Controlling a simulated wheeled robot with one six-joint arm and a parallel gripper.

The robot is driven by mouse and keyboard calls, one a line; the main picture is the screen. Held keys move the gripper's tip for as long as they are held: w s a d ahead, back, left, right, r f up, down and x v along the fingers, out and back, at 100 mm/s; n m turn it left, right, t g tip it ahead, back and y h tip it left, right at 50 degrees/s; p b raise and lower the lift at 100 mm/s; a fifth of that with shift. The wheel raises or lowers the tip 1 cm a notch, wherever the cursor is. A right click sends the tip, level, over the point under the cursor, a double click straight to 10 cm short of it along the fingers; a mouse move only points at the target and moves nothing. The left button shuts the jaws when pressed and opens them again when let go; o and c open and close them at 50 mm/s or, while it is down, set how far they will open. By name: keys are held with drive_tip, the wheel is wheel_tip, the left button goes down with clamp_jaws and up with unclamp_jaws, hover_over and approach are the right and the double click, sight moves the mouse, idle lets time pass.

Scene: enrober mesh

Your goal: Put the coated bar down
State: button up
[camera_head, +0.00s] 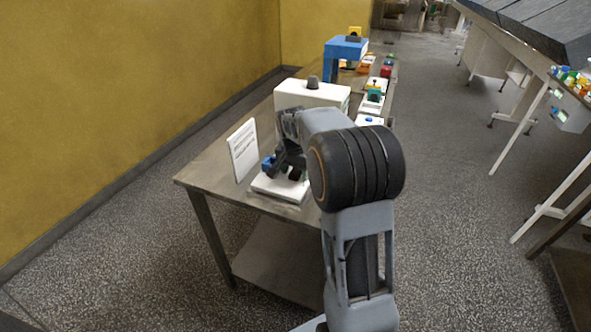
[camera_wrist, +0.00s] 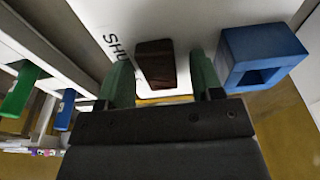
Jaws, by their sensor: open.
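The coated bar is a dark brown block (camera_wrist: 155,62) in the wrist view. It appears to lie on a white plate (camera_wrist: 105,18) with black letters starting "SHU". My gripper (camera_wrist: 162,84) has two green-tipped fingers set apart, one on each side of the bar. The left finger is close to the bar and a gap shows at the right finger. In the head view my gripper (camera_head: 289,163) is low over the white plate (camera_head: 277,190) at the near end of the table. The bar cannot be made out there.
A hollow blue block (camera_wrist: 262,56) stands right of the fingers in the wrist view. An upright white sign (camera_head: 243,150) stands left of the plate. A white machine (camera_head: 312,94) and a blue arch (camera_head: 345,47) stand farther along the table (camera_head: 213,170). The near left tabletop is clear.

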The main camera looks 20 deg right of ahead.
sight(294, 175)
wheel_tip(294, 175, up, 11)
drive_tip(key=s+a, duration=0.1)
drive_tip(key=s+a+f+n, duration=0.2)
drive_tip(key=s+a+n, duration=0.1)
drive_tip(key=s, duration=0.4)
drive_tip(key=s+a+f+n+t+y, duration=0.1)
drive_tip(key=s+a+f+n, duration=0.2)
drive_tip(key=s, duration=0.4)
drive_tip(key=s+a+f+n+t, duration=0.1)
drive_tip(key=s+a+f+n, duration=0.1)
drive_tip(key=s, duration=0.5)
drive_tip(key=shift+a+f+n+y+p, duration=0.2)
drive_tip(key=shift+a+n+y+p, duration=0.15)
drive_tip(key=shift+a+n, duration=0.5)
drive_tip(key=shift+a, duration=0.1)
